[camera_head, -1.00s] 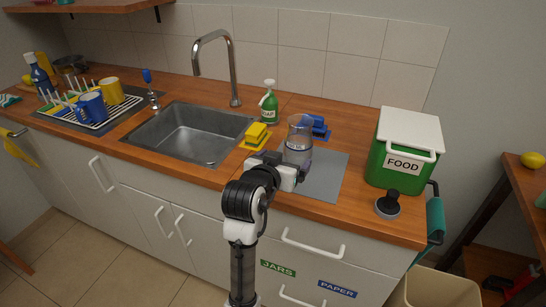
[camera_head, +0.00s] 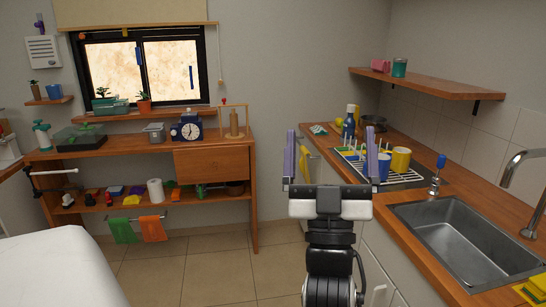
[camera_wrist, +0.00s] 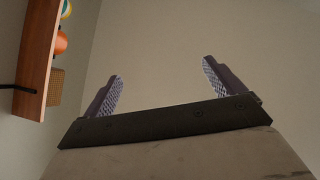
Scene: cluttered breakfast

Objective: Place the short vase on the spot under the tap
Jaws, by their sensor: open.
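My gripper (camera_head: 331,158) is raised in front of me with its two purple-grey fingers wide apart and nothing between them. The open fingers also show in the wrist view (camera_wrist: 165,87), against a bare wall. The tap (camera_head: 522,180) is a curved chrome spout at the right edge of the head view, partly cut off. It stands beside the grey metal sink (camera_head: 425,212). I cannot make out a short vase in either view now. The spot under the tap is only partly in view.
A dish rack (camera_head: 405,178) with blue and yellow mugs stands on the wooden counter left of the sink. A wooden shelf unit (camera_head: 212,160) with a clock and several small items is at the back left. A white-topped surface (camera_head: 60,270) is at the front left.

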